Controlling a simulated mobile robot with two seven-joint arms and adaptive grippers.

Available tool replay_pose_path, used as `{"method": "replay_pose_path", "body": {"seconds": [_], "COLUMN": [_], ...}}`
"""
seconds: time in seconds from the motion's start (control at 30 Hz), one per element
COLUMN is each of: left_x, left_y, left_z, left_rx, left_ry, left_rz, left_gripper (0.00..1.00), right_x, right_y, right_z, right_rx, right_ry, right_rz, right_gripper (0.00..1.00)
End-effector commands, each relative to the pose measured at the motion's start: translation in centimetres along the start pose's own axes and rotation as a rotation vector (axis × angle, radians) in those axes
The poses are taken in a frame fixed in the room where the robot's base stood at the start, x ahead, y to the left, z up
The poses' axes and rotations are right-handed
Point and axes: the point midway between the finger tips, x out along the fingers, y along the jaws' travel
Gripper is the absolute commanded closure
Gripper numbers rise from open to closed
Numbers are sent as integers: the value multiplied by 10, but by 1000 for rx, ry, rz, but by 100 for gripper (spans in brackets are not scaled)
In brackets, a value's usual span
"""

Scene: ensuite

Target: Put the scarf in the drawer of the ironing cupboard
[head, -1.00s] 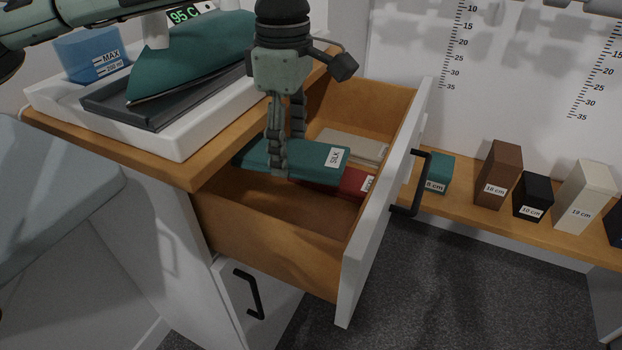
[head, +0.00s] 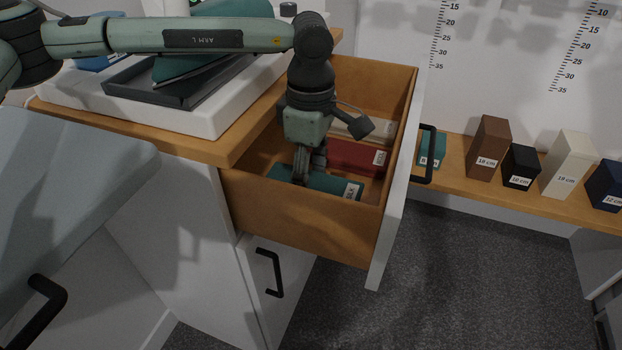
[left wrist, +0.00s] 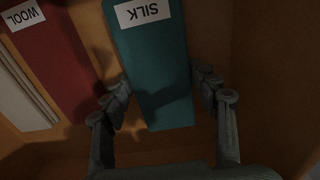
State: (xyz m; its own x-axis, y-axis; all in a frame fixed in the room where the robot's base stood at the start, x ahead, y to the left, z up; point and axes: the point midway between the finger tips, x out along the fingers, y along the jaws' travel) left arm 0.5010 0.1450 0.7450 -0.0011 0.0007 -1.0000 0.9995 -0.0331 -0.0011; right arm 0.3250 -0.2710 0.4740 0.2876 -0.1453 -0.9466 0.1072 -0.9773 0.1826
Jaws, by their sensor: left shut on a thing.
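The scarf (head: 335,184) is a folded teal block labelled SILK. It is low inside the open wooden drawer (head: 300,222), on the near side. My left gripper (head: 305,176) reaches down into the drawer, shut on the scarf with a finger on each side. In the left wrist view the scarf (left wrist: 155,60) lies between the two fingers, close to the drawer floor. I cannot tell whether its underside touches the floor. My right gripper is not in view.
A red folded block labelled WOOL (head: 350,158) and a pale one (head: 386,131) lie farther back in the drawer. The white drawer front with a black handle (head: 430,155) stands at right. A tray with an iron (head: 205,65) is on the cupboard top. Boxes line a shelf (head: 450,182).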

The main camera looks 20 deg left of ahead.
Motion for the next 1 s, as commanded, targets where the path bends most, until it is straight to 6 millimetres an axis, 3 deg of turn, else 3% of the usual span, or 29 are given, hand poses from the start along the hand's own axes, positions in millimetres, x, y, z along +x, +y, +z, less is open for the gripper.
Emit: {"method": "replay_pose_path", "body": {"seconds": [0.57, 0.6, 0.7, 0.73, 1.0], "left_x": [10, 9, 9, 9, 9], "left_y": [0, 0, 0, 0, 0], "left_z": [0, 0, 0, 0, 0], "left_rx": [0, 0, 0, 0, 0], "left_ry": [0, 0, 0, 0, 0], "left_rz": [1, 1, 1, 1, 1], "left_gripper": [71, 36, 23, 20, 20], "right_x": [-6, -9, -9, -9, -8], "right_y": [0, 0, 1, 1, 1], "right_z": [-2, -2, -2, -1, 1], "right_rx": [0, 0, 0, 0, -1], "right_ry": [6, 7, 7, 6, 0], "right_rz": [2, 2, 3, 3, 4], "right_gripper": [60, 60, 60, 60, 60]}}
